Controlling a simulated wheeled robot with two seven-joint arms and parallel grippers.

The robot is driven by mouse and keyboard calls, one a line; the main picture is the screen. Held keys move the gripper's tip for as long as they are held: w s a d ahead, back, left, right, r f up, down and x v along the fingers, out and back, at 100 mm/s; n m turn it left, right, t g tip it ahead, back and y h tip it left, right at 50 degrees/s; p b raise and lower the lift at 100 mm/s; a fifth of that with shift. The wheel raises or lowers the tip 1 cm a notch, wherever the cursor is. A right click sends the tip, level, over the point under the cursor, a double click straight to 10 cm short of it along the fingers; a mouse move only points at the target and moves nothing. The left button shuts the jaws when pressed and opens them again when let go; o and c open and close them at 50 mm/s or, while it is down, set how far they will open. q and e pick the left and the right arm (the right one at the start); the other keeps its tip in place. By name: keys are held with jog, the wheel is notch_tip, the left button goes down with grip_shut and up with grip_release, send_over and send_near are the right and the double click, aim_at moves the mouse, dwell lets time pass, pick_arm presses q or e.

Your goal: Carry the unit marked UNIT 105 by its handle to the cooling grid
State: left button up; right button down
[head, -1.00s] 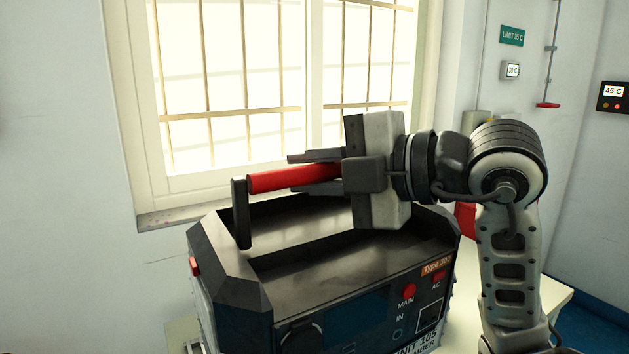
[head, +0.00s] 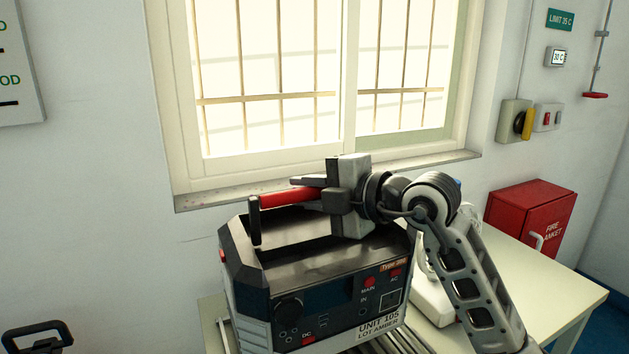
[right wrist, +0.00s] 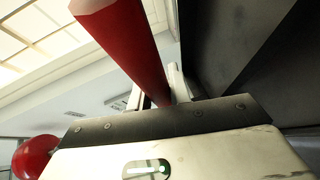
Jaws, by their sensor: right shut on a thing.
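UNIT 105 (head: 322,262) is a dark box with chamfered corners, a grey front label and a red handle bar (head: 287,198) above its top. It stands out in the middle of the head view and looks about upright. My right gripper (head: 308,191) is shut on the right part of the red handle, which also crosses the right wrist view (right wrist: 130,50). Metal slats (head: 392,343), perhaps the cooling grid, show just below the unit's front right. I cannot tell whether the unit's base touches them. My left gripper is out of view.
A pale table (head: 545,290) extends right of the unit, mostly bare there. A white object (head: 432,302) stands on it behind my right arm. A red fire blanket box (head: 530,222) is by the wall. A black handle-like thing (head: 38,337) is at lower left.

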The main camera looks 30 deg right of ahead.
aim_at(305, 227)
jog(key=shift+w+r, duration=0.2)
jog(key=shift+r, duration=0.05)
jog(key=f, duration=0.2)
jog(key=shift+w+f, duration=0.35)
jog(key=shift+f, duration=0.5)
jog(key=c, duration=1.7)
grip_release()
jog(key=shift+f, duration=0.55)
jog(key=o, duration=0.4)
jog(key=shift+s+r, duration=0.1)
